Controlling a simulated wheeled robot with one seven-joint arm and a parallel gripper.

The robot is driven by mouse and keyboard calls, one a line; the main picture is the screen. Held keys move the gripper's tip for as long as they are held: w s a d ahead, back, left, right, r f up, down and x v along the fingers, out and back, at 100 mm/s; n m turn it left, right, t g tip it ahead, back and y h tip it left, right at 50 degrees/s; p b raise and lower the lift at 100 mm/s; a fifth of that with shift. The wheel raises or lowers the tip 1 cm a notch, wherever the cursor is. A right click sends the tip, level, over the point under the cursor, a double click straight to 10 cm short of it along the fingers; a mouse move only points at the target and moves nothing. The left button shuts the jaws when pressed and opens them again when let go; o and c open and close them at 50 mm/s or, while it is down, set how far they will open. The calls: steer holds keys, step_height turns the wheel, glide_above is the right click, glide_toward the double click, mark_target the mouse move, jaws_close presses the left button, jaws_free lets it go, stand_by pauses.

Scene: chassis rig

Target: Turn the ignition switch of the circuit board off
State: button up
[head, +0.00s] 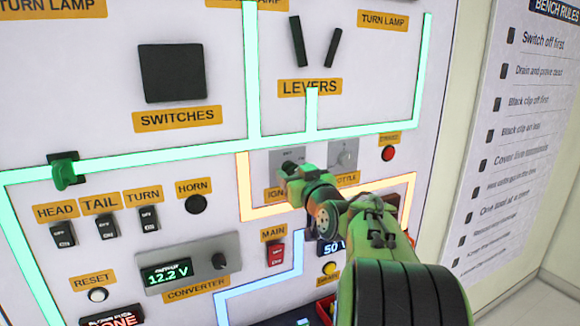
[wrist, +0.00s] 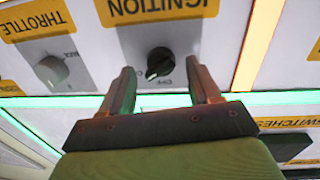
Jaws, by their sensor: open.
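The ignition switch is a black rotary knob (wrist: 159,62) on a grey plate under the yellow IGNITION label (wrist: 160,8) in the wrist view. A white mark shows on the knob, and part of an OFF marking is beside it. In the head view the knob (head: 290,167) is partly covered by my arm. My gripper (wrist: 159,90) is open, with one finger on each side of the knob in the picture. The fingers do not appear to be closed on it. In the head view my fingertips are hard to make out.
The throttle knob (wrist: 52,70) is beside the ignition plate. A red button (head: 388,153) is to the right in the head view. The red MAIN switch (head: 276,254) and the converter (head: 188,268) are lower left. A rules sheet (head: 515,130) hangs at right.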

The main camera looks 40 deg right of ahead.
steer(key=shift+w+d, duration=0.15)
steer(key=shift+w, duration=0.5)
steer(key=shift+s, duration=0.1)
steer(key=c, duration=1)
steer(key=shift+o, duration=0.2)
steer(key=shift+f+b, duration=0.15)
steer(key=shift+b, duration=0.4)
steer(key=n+b, duration=0.2)
steer(key=b, duration=0.1)
steer(key=shift+f, duration=0.15)
steer(key=shift+f+n+t+b, duration=0.1)
steer(key=shift+n+t+b, duration=0.4)
steer(key=shift+n+b, duration=4.8)
